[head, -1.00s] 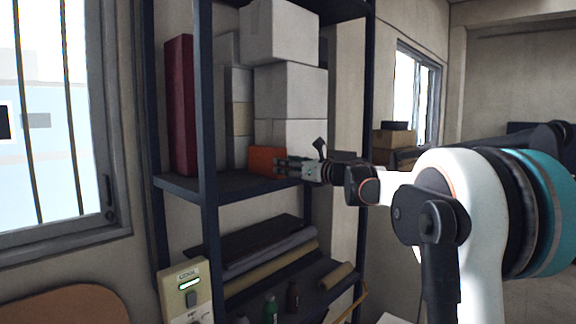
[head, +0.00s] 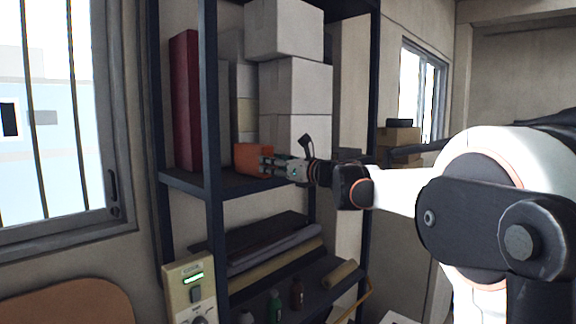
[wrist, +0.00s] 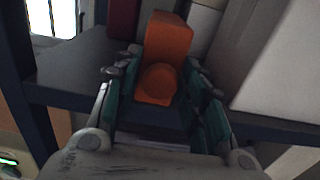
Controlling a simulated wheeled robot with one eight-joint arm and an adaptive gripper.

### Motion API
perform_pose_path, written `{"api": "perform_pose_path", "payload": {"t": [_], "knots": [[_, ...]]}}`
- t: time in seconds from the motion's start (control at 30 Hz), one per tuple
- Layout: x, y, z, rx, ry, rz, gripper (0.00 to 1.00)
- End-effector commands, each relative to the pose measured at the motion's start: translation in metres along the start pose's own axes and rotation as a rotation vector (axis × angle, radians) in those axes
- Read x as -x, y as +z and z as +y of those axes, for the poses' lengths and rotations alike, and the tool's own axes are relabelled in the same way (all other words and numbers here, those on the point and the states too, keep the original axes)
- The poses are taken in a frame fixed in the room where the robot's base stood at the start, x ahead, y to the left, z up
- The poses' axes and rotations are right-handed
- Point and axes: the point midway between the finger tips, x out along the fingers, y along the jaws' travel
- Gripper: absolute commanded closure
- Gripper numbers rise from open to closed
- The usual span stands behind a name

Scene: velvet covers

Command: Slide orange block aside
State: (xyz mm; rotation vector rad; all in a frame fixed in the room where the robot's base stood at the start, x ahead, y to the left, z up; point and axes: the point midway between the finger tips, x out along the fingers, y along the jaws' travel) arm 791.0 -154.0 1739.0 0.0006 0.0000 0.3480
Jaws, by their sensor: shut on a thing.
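The orange block (head: 250,157) stands on the dark shelf, left of the stacked white boxes in the head view. In the wrist view the orange block (wrist: 167,42) sits between the finger pads, with a rounded orange part nearest the palm. My gripper (head: 266,165) reaches in from the right and is shut on the block. In the wrist view my gripper (wrist: 160,80) has a teal-padded finger on each side of it. The block's underside is hidden, so I cannot tell whether it touches the shelf.
White boxes (head: 297,85) are stacked right of the block. A tall dark red box (head: 186,100) stands at the shelf's left, with bare shelf (head: 222,182) between it and the block. A dark front post (head: 211,120) rises close by.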

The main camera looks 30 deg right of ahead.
Motion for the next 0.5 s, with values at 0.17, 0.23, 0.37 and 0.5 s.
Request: {"api": "perform_pose_path", "payload": {"t": [0.17,0.23,0.37,0.5], "knots": [[0.000,-0.001,0.047,0.000,0.005,0.001,1.00],[0.000,-0.001,0.060,0.001,0.004,0.001,1.00],[0.000,-0.001,0.079,0.001,0.003,0.001,1.00],[0.000,0.000,0.089,0.001,0.002,0.001,1.00]]}}
